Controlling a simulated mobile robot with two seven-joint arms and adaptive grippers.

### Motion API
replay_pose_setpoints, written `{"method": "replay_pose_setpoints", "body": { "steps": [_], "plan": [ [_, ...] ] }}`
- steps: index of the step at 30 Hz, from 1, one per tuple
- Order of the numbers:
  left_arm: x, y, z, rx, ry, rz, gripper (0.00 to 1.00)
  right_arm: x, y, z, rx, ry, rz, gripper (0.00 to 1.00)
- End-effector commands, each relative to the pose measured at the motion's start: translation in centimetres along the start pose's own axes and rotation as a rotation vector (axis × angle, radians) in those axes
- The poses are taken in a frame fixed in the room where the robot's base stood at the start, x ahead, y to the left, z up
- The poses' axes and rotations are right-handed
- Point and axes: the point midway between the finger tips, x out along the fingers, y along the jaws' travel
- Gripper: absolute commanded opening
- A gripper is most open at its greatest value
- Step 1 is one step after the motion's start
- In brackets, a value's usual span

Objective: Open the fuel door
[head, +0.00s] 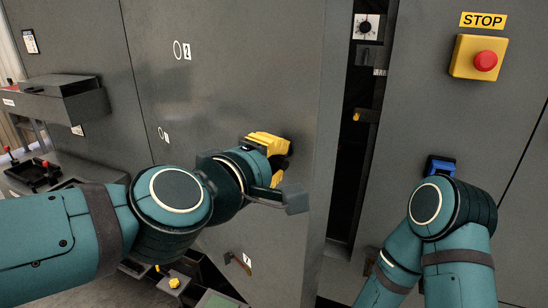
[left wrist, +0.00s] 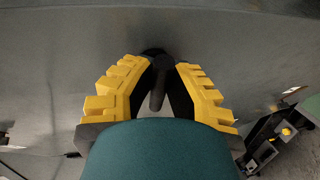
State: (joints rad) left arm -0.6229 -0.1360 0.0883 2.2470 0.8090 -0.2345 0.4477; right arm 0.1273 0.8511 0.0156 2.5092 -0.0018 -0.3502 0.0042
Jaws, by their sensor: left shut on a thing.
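The large grey door (head: 225,75) stands ajar in the head view, with a dark opening along its right edge. I cannot read a fuel label on it. My left gripper (head: 272,160), with yellow fingers, is at the door's face, right of its middle. In the left wrist view, the left gripper (left wrist: 162,72) is shut on a dark handle (left wrist: 158,82) that sticks out from the door. The handle is mostly hidden in the head view. My right gripper (head: 441,166) shows only as a blue part near the right panel; its fingers are largely hidden behind the wrist.
A yellow box with a red stop button (head: 485,61) sits on the right panel (head: 460,115). A dial (head: 366,27) shows inside the opening. A grey box (head: 65,98) juts out at the left. Low trays with small parts (head: 175,283) lie below the door.

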Motion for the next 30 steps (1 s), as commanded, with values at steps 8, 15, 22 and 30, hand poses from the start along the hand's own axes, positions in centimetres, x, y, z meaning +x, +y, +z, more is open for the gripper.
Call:
{"method": "replay_pose_setpoints", "body": {
  "steps": [8,15,22,30],
  "plan": [
    [-0.05,0.44,-0.33,-0.002,0.009,0.010,0.00,-0.03,-0.01,0.00,0.000,0.000,0.000,0.53],
    [-0.05,0.43,-0.27,-0.001,0.008,0.009,0.00,-0.02,0.00,0.00,0.000,0.000,0.000,0.53],
    [-0.02,0.23,-0.12,0.000,0.004,0.005,0.48,-0.01,0.00,0.00,0.000,0.000,0.000,0.53],
    [-0.35,0.11,-0.06,0.001,0.002,0.003,0.48,0.00,0.00,0.00,0.000,0.000,0.000,0.53]
  ]
}}
